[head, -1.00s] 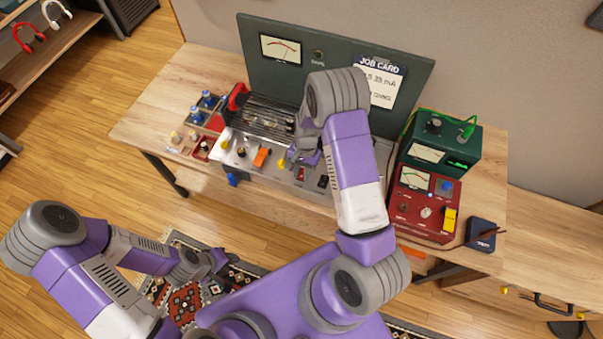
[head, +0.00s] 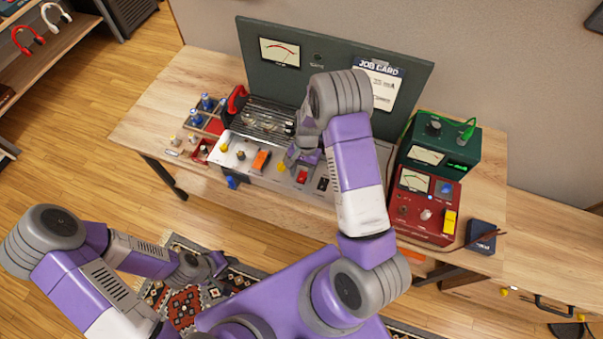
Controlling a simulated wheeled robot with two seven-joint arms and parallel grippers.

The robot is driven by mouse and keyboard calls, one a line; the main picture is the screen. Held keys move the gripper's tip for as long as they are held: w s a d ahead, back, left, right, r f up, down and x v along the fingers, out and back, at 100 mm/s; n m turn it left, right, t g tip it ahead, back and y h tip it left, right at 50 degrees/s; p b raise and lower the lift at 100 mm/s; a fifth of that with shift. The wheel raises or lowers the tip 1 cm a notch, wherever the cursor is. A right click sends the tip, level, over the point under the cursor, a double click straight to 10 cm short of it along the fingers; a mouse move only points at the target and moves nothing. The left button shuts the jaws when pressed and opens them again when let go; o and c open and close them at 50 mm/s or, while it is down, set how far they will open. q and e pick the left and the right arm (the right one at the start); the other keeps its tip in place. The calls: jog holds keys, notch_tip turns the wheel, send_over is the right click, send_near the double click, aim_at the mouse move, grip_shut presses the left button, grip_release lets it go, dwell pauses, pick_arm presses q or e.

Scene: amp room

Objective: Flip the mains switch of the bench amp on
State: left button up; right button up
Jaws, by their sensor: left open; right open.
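The bench amp stands on the workbench, with a pale front panel (head: 270,178) and a dark caged top (head: 262,118). A red switch (head: 302,177) sits on the right part of the panel, beside a black one (head: 322,184). An orange part (head: 261,160) sits further left. No labels are readable, so I cannot read which is the mains switch. My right gripper (head: 297,162) is open just above and left of the red switch; contact cannot be told. My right arm hides part of the amp. My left gripper (head: 217,264) is open and empty above the rug, away from the bench.
A green meter box (head: 440,147) and a red meter box (head: 424,205) stand to the right of my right arm. A job card (head: 378,84) is on the dark back panel (head: 330,65). Small blue-topped parts (head: 206,103) and trays lie left of the amp.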

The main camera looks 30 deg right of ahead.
aim_at(304, 174)
pick_arm(q)
jog(key=shift+r, duration=0.15)
pick_arm(e)
jog(key=v, duration=0.6)
jog(key=shift+r, duration=0.3)
